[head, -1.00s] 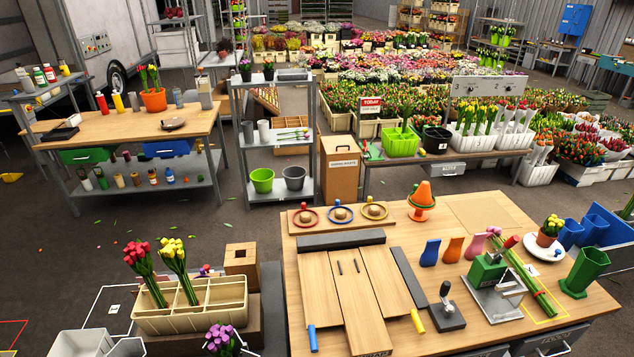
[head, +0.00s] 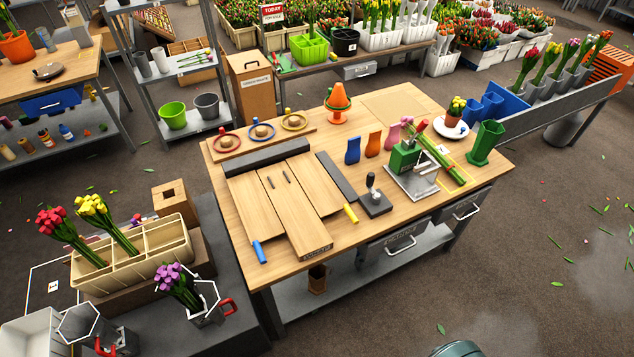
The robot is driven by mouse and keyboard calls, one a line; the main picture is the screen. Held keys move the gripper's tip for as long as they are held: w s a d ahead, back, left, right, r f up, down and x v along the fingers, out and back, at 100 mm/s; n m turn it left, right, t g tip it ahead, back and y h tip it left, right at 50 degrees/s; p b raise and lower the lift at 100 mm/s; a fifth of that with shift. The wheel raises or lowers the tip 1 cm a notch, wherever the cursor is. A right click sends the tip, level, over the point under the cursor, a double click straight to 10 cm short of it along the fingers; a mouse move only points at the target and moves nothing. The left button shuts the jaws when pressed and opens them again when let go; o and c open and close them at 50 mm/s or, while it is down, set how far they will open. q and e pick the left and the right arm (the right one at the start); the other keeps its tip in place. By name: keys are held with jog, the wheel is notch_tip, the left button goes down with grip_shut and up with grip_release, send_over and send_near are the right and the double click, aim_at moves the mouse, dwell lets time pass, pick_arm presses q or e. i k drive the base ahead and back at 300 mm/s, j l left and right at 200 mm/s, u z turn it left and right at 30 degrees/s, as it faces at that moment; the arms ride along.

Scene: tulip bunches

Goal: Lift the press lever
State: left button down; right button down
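The press is a small green machine (head: 405,156) on a flat metal plate (head: 401,186), standing on the right part of the wooden workbench (head: 440,215). A separate small black base (head: 375,205) with an upright black-knobbed stick stands to the left of the press. Neither of my grippers shows in the head view.
Left of the press lie wooden boards (head: 293,215) and blue and yellow handles. Blue, orange and pink boot-shaped pieces (head: 373,144) stand behind it. A green vase (head: 485,143) and a potted plant on a saucer (head: 451,131) stand to its right. Floor right of the bench is mostly clear.

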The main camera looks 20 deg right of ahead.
aim_at(422, 125)
jog(key=l+z, duration=0.1)
jog(key=z, duration=0.35)
jog(key=k+l+z, duration=0.1)
jog(key=z, duration=0.35)
jog(key=l+z, duration=0.15)
jog(key=z, duration=0.3)
